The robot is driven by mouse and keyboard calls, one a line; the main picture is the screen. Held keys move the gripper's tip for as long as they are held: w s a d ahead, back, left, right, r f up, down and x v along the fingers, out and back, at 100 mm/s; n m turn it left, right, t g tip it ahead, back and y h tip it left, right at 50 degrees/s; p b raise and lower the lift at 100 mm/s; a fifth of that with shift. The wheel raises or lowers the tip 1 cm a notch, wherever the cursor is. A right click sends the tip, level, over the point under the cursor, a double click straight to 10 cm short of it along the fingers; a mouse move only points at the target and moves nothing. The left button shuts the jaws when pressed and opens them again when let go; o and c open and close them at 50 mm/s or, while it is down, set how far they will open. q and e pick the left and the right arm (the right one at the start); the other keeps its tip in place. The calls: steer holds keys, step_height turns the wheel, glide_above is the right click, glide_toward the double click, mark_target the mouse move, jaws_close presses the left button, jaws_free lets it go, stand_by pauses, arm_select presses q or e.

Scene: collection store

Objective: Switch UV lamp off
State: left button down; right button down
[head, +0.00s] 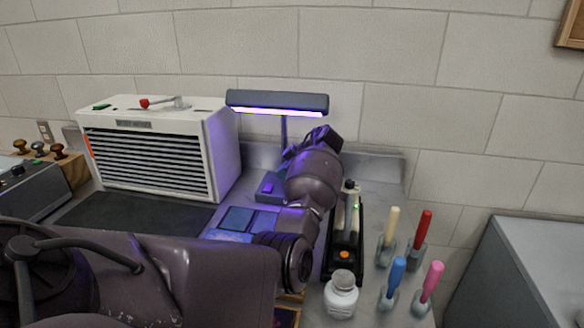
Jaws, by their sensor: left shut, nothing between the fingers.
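The UV lamp (278,102) stands at the back of the bench, with a dark horizontal hood on a thin post. The strip under its hood glows violet, so it is lit. Its base (268,190) carries a small violet-lit switch (267,187) on top. My left gripper (312,140) is shut and empty, just right of the lamp's post and below the hood. Its fingertips are mostly hidden behind my wrist, so I cannot tell whether they touch the lamp. My right gripper is not in view.
A white louvred unit (160,155) with a red-tipped lever stands left of the lamp, behind a black mat (130,214). Right of my arm are a black device (345,235), a white jar (341,295) and several coloured-handled tools (421,235). A grey cabinet (520,275) stands far right.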

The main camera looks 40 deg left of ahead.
mark_target(268, 185)
arm_select(q)
steer(key=shift+x, duration=2.1)
steer(key=shift+f, duration=0.1)
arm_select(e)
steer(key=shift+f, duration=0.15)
